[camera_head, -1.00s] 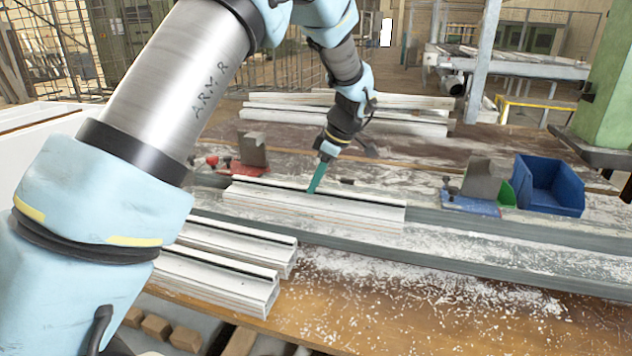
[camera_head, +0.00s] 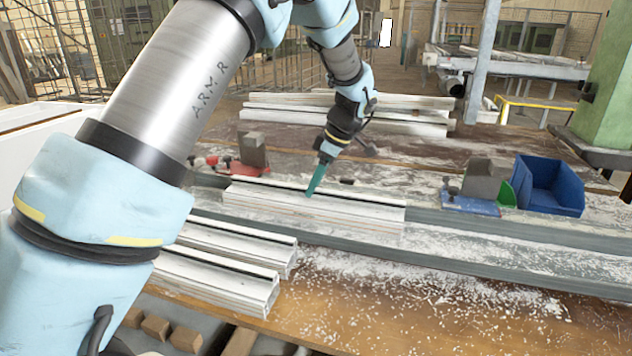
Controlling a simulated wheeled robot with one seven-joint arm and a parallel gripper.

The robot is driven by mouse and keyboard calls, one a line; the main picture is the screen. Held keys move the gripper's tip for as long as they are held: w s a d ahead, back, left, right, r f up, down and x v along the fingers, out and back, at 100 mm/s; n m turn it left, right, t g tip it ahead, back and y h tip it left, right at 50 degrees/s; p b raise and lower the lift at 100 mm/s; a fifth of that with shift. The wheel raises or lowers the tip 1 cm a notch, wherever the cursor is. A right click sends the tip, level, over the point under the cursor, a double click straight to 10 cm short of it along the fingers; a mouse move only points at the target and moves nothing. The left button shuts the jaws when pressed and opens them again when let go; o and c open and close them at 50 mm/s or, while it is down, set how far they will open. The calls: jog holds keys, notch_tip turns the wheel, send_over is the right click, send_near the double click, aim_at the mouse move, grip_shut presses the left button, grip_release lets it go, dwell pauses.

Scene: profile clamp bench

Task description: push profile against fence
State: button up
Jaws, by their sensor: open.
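A white profile (camera_head: 350,211) lies lengthwise on the bench along a long grey rail (camera_head: 500,222), which looks like the fence. I cannot tell whether the profile touches it along its whole length. My gripper (camera_head: 311,192) comes down from above with its green fingers at the top of the profile, left of its middle. The fingers look narrow from this side, and nothing shows held between them. Whether the tips touch the profile is unclear.
Two more profiles (camera_head: 222,282) lie at the front left. Several profiles (camera_head: 345,121) are stacked behind. A red clamp (camera_head: 235,165), a blue clamp (camera_head: 470,204) and a blue bin (camera_head: 550,186) stand along the bench. White dust covers the front right (camera_head: 420,290).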

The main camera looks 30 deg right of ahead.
jog(key=b+v, duration=0.2)
jog(key=v, duration=0.8)
jog(key=shift+r+b, duration=0.35)
jog(key=w+a+f+m+g+h, duration=0.1)
jog(key=w+a+f+m, duration=0.1)
jog(key=a, duration=0.5)
jog(key=w+a+f+m+g, duration=0.1)
jog(key=w+a, duration=0.1)
jog(key=a, duration=0.5)
jog(key=s+a+f+m+h, duration=0.1)
jog(key=s+a, duration=0.3)
jog(key=a, duration=0.4)
jog(key=s+a+f+m, duration=0.3)
jog(key=a+f+m, duration=0.1)
jog(key=a, duration=0.5)
jog(key=s+a+f+m+h, duration=0.1)
jog(key=s+a, duration=0.3)
jog(key=a, duration=0.5)
jog(key=shift+s+f+m+h, duration=0.3)
jog(key=shift+f+m, duration=0.4)
jog(key=shift+f, duration=0.15)
jog(key=shift+a, duration=0.1)
